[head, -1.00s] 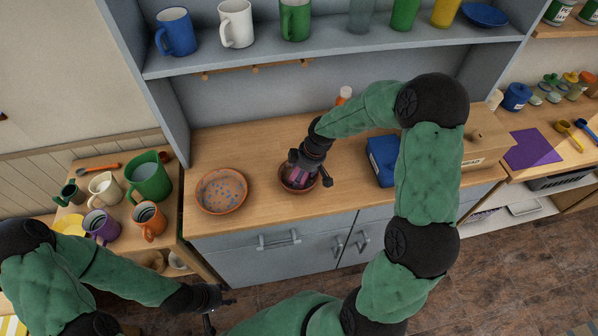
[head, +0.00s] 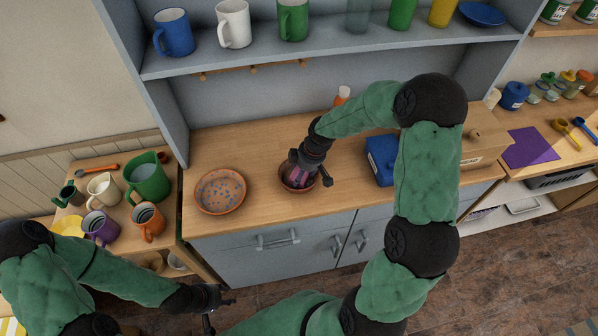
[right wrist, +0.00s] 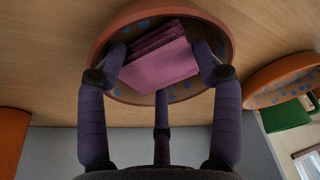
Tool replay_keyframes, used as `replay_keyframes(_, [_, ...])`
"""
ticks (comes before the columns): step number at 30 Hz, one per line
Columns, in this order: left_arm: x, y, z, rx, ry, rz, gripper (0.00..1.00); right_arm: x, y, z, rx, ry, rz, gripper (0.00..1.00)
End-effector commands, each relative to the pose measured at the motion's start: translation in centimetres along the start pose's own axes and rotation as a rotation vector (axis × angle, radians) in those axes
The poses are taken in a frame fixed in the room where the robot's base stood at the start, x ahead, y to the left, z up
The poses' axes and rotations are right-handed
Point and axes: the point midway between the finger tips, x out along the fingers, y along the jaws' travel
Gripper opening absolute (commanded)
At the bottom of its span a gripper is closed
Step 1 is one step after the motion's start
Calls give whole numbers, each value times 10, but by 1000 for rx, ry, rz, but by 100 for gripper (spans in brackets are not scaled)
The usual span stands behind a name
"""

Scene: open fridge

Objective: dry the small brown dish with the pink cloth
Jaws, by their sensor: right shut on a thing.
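The small brown dish (head: 283,181) stands on the wooden counter, partly hidden under my right gripper (head: 299,180). In the right wrist view the small brown dish (right wrist: 103,48) shows blue spots on its inside. The pink cloth (right wrist: 162,62) is a folded wad inside the dish. My right gripper (right wrist: 160,66) points down into the dish with its fingers around the cloth, shut on it. My left gripper (head: 220,308) is low in front of the cabinet, with its fingers apart and empty.
A larger brown dish (head: 220,191) with spots stands left of the small one. A blue box (head: 381,160) and a bread box (head: 485,150) stand to the right, a bottle (head: 342,96) behind. Several mugs crowd the side table (head: 112,165). The shelf (head: 330,48) hangs above.

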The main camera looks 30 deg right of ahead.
Motion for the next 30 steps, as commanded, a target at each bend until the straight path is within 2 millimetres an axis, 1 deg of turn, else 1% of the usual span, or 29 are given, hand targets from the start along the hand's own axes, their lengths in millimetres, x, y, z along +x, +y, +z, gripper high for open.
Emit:
replay_keyframes(10, [5, -2, 0, 0, 0, 0, 40, 6, -10, -13, -1, 0, -1, 40])
replay_keyframes(22, [-1, 0, 0, 0, 0, 0, 40, 1, 0, 1, 1, 0, 0, 40])
replay_keyframes(26, [1, 0, 0, 0, 0, 0, 40, 2, -2, -2, -2, 0, 0, 40])
replay_keyframes(30, [3, -1, 0, 0, 0, 0, 40, 5, -6, -8, -4, 0, 0, 40])
